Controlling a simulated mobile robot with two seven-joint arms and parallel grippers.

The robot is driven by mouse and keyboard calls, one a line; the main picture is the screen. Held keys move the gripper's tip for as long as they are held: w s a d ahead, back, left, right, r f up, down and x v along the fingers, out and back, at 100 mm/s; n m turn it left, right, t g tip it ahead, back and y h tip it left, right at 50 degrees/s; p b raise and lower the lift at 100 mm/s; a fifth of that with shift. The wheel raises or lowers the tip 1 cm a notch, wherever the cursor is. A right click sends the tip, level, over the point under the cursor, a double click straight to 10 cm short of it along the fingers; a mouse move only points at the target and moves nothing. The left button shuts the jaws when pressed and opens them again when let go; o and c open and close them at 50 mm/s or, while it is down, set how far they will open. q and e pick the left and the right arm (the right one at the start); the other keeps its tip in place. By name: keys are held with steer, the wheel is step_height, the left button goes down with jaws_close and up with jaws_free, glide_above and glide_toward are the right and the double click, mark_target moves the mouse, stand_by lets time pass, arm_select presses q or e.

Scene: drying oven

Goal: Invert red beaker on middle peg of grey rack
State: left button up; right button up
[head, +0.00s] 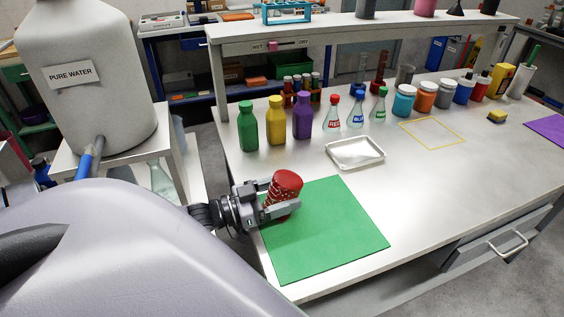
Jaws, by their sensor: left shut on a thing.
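My left gripper (283,196) comes in from the left and is shut on the red beaker (288,181). The beaker has white marks and is tilted slightly, with its upper end leaning right. I cannot tell whether its mouth or its base is at the top. It is at the upper left part of the green mat (330,240); whether it touches the mat is unclear. I cannot make out a grey rack with pegs in this view. My right gripper is not in view.
A white tray (355,152) lies behind the mat. Green, yellow and purple bottles (303,117), small flasks (357,111) and several coloured jars (425,97) line the bench's back. A yellow outlined square (433,142) is empty. The bench right of the mat is clear.

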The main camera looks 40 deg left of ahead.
mark_target(267, 201)
arm_select(q)
steer(key=shift+f, duration=0.35)
stand_by(0.3)
steer(key=o, duration=1.2)
steer(key=shift+s, duration=0.1)
steer(key=shift+v, duration=3.5)
steer(key=shift+s, duration=0.1)
